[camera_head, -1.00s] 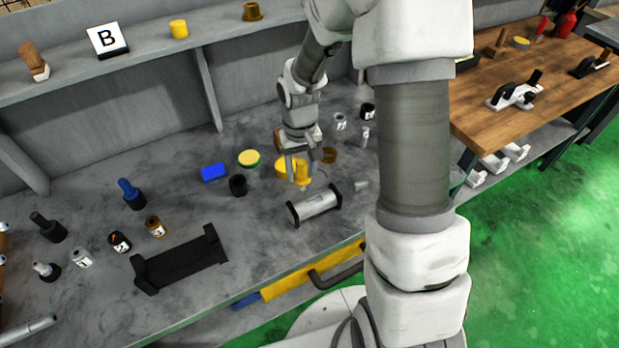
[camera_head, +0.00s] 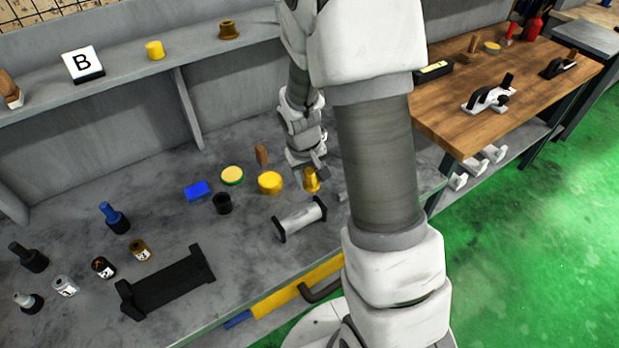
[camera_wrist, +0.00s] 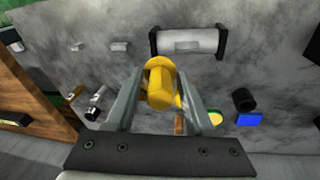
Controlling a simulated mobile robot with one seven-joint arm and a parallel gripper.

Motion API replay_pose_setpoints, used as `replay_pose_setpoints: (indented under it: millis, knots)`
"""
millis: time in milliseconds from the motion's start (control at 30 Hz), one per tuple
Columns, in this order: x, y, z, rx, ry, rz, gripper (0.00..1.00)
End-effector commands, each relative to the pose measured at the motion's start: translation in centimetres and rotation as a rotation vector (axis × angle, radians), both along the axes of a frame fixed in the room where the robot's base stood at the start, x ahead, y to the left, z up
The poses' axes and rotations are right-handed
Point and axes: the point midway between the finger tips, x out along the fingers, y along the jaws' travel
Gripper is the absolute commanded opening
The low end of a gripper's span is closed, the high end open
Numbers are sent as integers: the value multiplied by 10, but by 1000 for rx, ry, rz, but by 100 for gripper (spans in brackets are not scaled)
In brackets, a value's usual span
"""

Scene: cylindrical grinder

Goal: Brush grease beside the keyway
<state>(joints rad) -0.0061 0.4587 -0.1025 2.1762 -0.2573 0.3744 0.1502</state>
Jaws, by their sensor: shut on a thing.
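My gripper (camera_head: 311,174) is shut on a yellow flanged piece (camera_wrist: 160,82), low over the grey bench. The piece also shows below the fingers in the head view (camera_head: 311,183). A grey shaft-like cylinder (camera_head: 302,217) with black end plates lies in front of it, and also at the top of the wrist view (camera_wrist: 188,40). I cannot make out a keyway on it. A yellow tin (camera_head: 270,182) and a green-rimmed tin (camera_head: 232,175) stand left of my gripper. A brown upright handle (camera_head: 262,154) stands behind them; I cannot tell whether it is a brush.
A blue block (camera_head: 196,190) and a black cup (camera_head: 222,203) stand left of the cylinder. A long black cradle (camera_head: 168,282) and several small bottles lie further left. A shelf with a B sign (camera_head: 82,63) runs behind. A wooden table (camera_head: 445,110) is at the right.

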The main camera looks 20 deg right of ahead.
Motion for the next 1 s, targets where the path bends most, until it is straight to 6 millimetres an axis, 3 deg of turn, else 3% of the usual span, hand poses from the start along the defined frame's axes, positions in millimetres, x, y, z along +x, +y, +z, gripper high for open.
replay_pose_setpoints:
  millis: [500,1000]
  knots:
    - [0,0,-49,0,2,0,0]
    - [0,0,-52,0,1,-1,0]
